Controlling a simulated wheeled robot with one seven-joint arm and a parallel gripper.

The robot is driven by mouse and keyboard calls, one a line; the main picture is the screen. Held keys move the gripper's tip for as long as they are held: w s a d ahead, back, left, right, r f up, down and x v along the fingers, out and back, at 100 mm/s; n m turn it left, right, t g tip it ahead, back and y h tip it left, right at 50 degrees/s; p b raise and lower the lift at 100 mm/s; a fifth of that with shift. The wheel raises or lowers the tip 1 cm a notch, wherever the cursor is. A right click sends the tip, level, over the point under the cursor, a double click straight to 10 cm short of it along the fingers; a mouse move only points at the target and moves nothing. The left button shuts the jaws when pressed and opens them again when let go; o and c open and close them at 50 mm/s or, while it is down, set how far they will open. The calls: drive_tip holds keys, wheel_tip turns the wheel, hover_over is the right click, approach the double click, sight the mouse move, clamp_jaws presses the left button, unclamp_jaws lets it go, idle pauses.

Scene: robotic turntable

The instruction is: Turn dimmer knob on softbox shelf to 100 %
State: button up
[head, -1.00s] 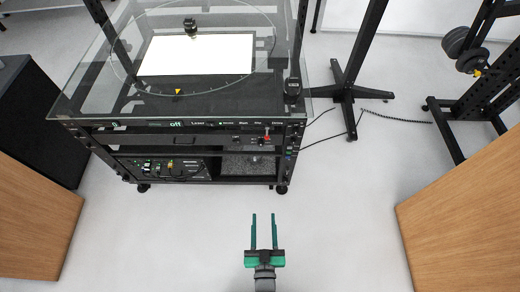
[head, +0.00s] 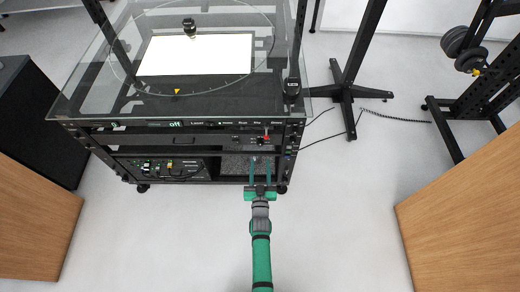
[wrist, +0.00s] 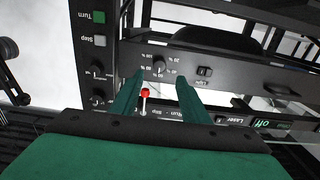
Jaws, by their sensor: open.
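The dimmer knob (wrist: 158,67) is a small dark knob on the shelf's front panel, ringed by percent marks. It is small in the head view (head: 261,141). Its pointer setting is too small to read. A black switch (wrist: 204,71) marked as light sits beside it. My gripper (wrist: 158,78) is open and empty. In the wrist view its two green fingertips lie either side of the knob; I cannot tell how much gap is left in depth. In the head view my gripper (head: 261,161) is at the cart's front, just below the knob.
A red-tipped lever (wrist: 144,95) stands close to the fingers. A display (head: 175,124) reads "off" on the upper panel. Green and grey buttons (wrist: 98,17) and more knobs (wrist: 97,68) line a side panel. The glass turntable (head: 100,85) is above. Floor in front is clear.

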sight(260, 146)
drive_tip(key=w, duration=0.8)
drive_tip(key=shift+w, duration=0.3)
clamp_jaws()
